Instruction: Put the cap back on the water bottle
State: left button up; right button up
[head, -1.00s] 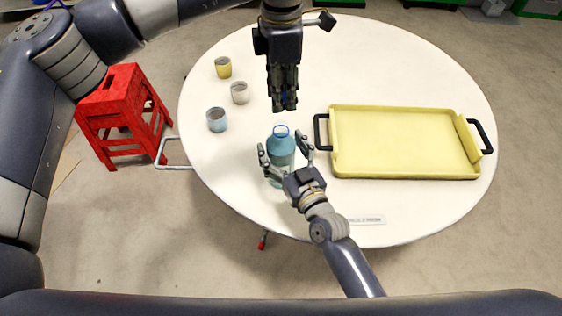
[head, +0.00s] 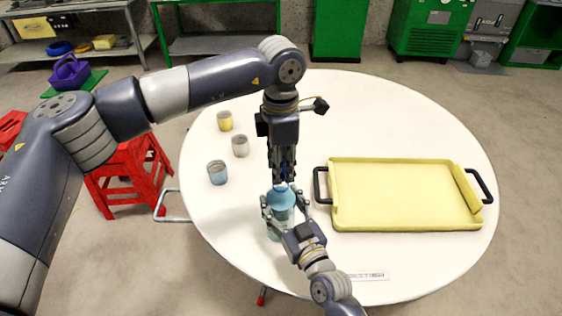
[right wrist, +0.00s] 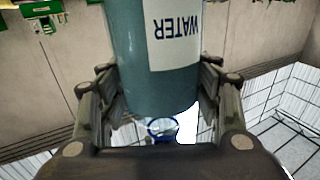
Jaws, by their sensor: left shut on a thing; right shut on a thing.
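The blue-teal water bottle (head: 280,207) stands upright on the white round table, left of the tray. My right gripper (head: 284,212) is shut around its body. In the right wrist view the bottle (right wrist: 155,75) appears upside down between the fingers, with its white WATER label; a blue ring (right wrist: 161,126) shows at its mouth end. My left gripper (head: 283,178) points straight down over the bottle's mouth, shut on the small blue cap. The cap is mostly hidden by the fingers. I cannot tell whether cap and mouth touch.
A yellow tray (head: 405,195) with dark handles lies on the table (head: 400,115) at the right. A yellow cup (head: 225,121), a grey cup (head: 240,146) and a blue cup (head: 217,172) stand at the left. A red stool (head: 130,175) is beside the table.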

pick_arm(q)
jog(key=shift+f, duration=0.9)
jog(key=shift+f, duration=0.5)
